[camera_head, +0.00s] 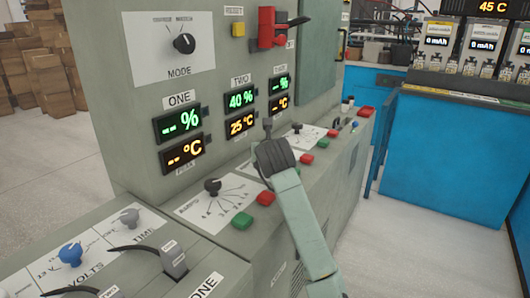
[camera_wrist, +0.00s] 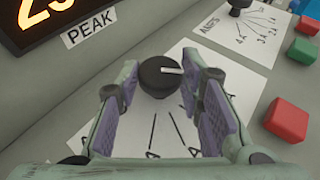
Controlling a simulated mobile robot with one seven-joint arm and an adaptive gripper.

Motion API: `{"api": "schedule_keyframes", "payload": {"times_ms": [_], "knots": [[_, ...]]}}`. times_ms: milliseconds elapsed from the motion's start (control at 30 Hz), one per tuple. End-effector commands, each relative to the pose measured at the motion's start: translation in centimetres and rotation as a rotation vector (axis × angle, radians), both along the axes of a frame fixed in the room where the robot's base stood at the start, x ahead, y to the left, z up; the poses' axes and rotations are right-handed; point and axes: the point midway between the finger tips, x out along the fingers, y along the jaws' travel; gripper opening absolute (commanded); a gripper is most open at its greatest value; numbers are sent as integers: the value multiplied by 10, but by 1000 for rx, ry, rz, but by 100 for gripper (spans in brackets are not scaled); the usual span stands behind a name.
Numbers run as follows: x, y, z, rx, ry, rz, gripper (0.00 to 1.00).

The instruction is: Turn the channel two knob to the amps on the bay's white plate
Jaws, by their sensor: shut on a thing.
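The black channel two knob (camera_wrist: 157,80) sits between my gripper's fingers (camera_wrist: 160,92) in the wrist view, and my gripper is shut on it. Its white pointer line points right in that view. Its white dial plate (camera_wrist: 178,128) shows black scale lines; my fingers cover most of the amp figures. In the head view my gripper (camera_head: 270,150) is over the sloping panel below the TWO displays (camera_head: 241,112), which read 40 % and 25 °C, and hides the knob. I cannot make out a white plate with amps for bay two.
Channel one's knob (camera_head: 212,186) is to the left, and another dial's knob (camera_head: 297,128) is farther back. A red button (camera_wrist: 287,120) stands close to my right finger. Bay one's blue knob (camera_head: 70,254) and cable plugs (camera_head: 173,261) are at the lower left.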

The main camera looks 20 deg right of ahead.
Motion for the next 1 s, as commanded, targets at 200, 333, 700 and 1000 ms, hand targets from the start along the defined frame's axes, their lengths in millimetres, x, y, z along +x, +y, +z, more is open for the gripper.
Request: {"api": "schedule_keyframes", "payload": {"times_ms": [200,333,700,1000], "knots": [[0,1,0,0,1,-22,6],[0,0,0,0,1,-22,6],[0,0,0,0,1,-22,48],[0,0,0,0,1,-22,53]]}}
